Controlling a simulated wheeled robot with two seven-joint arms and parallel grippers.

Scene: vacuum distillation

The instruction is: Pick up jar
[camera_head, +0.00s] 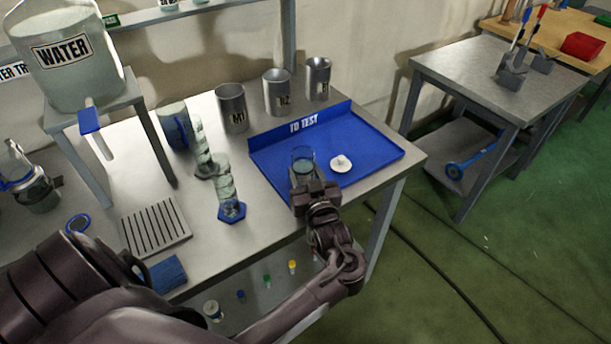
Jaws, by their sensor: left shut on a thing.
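A small glass jar (302,158) with dark liquid stands at or just above the blue "TO TEST" tray (375,150). My left gripper (303,178) is at the near side of the jar and is shut on it. The gripper hides the jar's lower part, so I cannot tell whether its base touches the tray. A white lid-like piece with a knob (341,163) lies on the tray just right of the jar. My right gripper is not in view.
Metal cups (232,108) stand behind the tray. A slotted grey plate (155,226), a blue sponge-like block (168,274) and a water tank on a stand (66,62) are further left. A grey side table (480,75) stands apart at right.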

